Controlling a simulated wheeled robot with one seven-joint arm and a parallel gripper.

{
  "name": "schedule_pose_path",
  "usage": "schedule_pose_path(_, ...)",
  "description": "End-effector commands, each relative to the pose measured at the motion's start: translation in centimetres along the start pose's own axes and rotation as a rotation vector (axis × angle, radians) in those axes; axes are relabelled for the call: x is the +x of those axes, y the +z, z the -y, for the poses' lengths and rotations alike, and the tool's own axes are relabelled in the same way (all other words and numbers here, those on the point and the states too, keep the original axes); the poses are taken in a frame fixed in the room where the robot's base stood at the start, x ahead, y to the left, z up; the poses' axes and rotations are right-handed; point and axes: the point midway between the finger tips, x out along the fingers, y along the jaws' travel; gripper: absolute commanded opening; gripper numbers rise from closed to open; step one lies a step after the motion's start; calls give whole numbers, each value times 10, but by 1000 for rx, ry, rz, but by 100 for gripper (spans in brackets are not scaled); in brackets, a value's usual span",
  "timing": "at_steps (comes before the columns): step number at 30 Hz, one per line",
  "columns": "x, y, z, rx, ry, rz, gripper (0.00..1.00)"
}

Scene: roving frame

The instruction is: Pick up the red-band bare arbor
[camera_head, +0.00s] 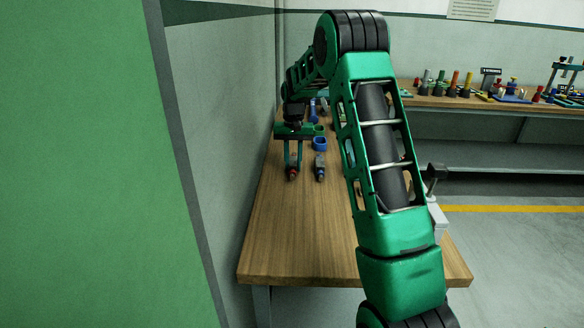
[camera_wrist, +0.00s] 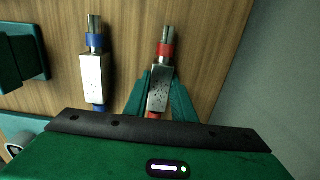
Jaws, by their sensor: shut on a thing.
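The red-band bare arbor (camera_wrist: 159,88) lies in the wrist view with its metal body between my gripper's two green fingers (camera_wrist: 158,97). Its red band and metal tip point up the picture, and a second red part shows near the palm. My gripper is shut on it. In the head view my gripper (camera_head: 293,168) is low over the wooden bench, with the red-band arbor (camera_head: 293,174) at its fingertips. A blue-band arbor (camera_wrist: 95,73) lies to the left in the wrist view; in the head view it (camera_head: 320,168) is right of my gripper. I cannot tell whether the held arbor touches the bench.
The wooden bench (camera_head: 300,235) is clear toward its front edge. A blue ring-shaped thing (camera_head: 320,144) and other small items stand behind the arbors. A wall runs close along the bench's left side. A second bench (camera_head: 460,103) with many parts is at the back right.

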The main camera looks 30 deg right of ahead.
Motion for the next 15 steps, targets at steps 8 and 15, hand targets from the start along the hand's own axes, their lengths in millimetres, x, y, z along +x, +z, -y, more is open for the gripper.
schedule_pose_path(8,-20,-1,0,0,-1,-4,0)
schedule_pose_path(15,-65,-1,0,1,-1,-4,0)
